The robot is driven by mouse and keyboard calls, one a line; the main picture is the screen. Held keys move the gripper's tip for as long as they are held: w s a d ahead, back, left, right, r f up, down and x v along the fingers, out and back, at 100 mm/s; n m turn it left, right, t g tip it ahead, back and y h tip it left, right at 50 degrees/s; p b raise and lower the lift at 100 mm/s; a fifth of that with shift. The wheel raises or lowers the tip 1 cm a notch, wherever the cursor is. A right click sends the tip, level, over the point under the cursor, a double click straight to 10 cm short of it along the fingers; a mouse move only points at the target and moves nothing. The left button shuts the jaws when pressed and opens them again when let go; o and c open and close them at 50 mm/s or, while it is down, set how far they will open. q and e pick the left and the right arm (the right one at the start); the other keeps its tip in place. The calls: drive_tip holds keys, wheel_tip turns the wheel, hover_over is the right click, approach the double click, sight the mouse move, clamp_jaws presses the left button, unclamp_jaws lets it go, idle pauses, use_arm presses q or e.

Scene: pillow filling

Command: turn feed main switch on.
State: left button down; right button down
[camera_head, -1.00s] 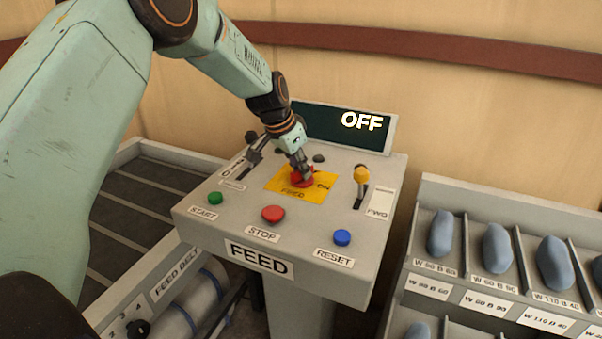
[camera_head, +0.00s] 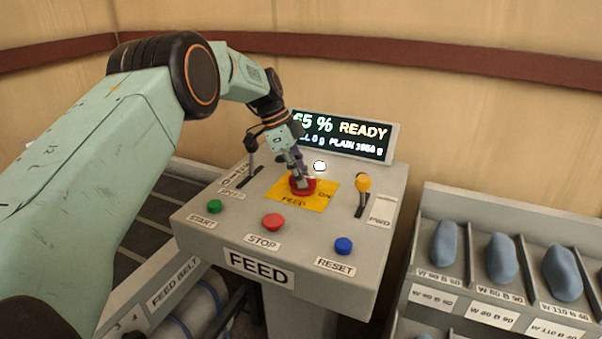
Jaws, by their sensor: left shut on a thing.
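The feed main switch (camera_head: 303,190) is a red rotary switch on a yellow plate (camera_head: 317,200) marked FEED and ON, in the middle of the grey FEED console (camera_head: 211,234). My left gripper (camera_head: 299,182) is shut on the switch's knob from above and hides part of it. The display (camera_head: 349,142) behind it is lit and reads READY with a percentage and PLAIN weight; its left end is hidden by my arm. A round lamp (camera_head: 319,166) behind the switch glows white. My right gripper is not in view.
The console carries a green START button (camera_head: 214,207), a red STOP button (camera_head: 273,222), a blue RESET button (camera_head: 343,245), a yellow-knobbed lever (camera_head: 362,184) at right and a black-knobbed lever (camera_head: 251,150) at left. A rack of blue-grey pieces (camera_head: 501,259) stands at right.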

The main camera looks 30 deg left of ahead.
use_arm(q)
drive_tip(key=shift+w+a+r+m+g+p, duration=0.15)
drive_tip(key=shift+m+g+p, duration=0.15)
drive_tip(key=shift+m, duration=0.7)
drive_tip(key=c, duration=1.3)
unclamp_jaws()
drive_tip(key=shift+v, duration=3.6)
drive_tip(key=shift+a, duration=0.1)
